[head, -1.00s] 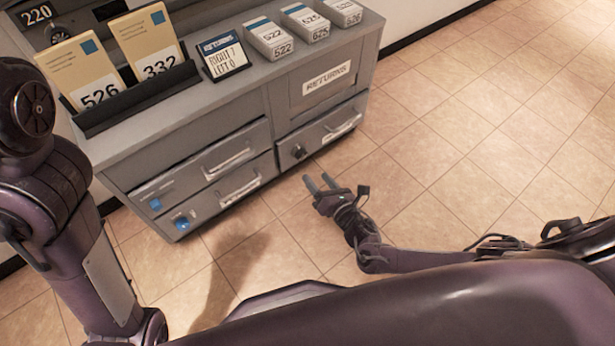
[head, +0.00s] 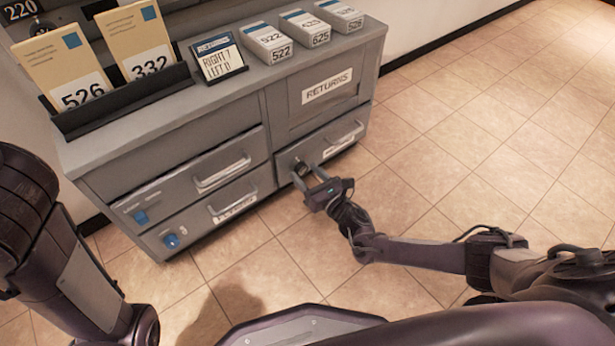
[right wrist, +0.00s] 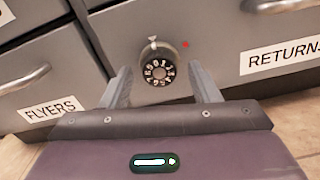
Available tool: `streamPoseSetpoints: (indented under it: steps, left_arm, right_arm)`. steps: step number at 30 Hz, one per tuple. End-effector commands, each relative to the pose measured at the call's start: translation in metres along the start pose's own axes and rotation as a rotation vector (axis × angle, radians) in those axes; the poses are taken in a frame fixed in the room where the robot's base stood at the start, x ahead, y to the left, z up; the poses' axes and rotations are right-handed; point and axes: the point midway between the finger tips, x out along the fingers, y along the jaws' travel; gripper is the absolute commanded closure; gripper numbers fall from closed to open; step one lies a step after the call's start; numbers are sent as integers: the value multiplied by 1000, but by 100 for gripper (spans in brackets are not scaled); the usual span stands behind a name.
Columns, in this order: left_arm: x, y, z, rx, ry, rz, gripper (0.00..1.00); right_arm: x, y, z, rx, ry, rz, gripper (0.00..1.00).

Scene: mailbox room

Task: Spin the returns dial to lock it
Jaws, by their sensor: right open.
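The returns dial (right wrist: 160,68) is a black numbered dial with a grey rim, on the front of the lower right drawer (head: 325,143). A white pointer mark sits just above it and a small red dot to its right. In the head view the dial (head: 301,169) shows small between my right gripper's fingers. My right gripper (head: 307,176) is open, with its fingers on either side of the dial; I cannot tell whether they touch it. In the right wrist view the fingers (right wrist: 159,88) stand apart with the dial between them. My left gripper is not in view.
A note card (head: 218,57) reading RIGHT 7, LEFT 0 stands on the cabinet top (head: 145,127) beside envelopes 526 and 332 and several labelled boxes. Drawer handles stick out to the left (head: 222,174). The tiled floor at right is clear.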

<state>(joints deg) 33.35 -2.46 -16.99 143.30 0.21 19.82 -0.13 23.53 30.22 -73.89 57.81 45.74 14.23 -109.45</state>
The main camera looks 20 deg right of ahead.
Motion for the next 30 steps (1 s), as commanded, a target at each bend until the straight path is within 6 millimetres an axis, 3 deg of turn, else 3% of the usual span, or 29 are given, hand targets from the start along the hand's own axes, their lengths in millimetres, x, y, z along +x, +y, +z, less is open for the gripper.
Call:
streamPoseSetpoints:
  steps: [5,15,23,30]
  left_arm:
    - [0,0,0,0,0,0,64]
    - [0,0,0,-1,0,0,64]
    - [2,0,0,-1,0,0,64]
    - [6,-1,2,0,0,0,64]
  right_arm:
    - [0,0,0,1,1,0,47]
    - [0,0,0,1,1,0,89]
    - [-1,1,0,30,2,1,89]
    - [-1,1,0,156,2,0,89]
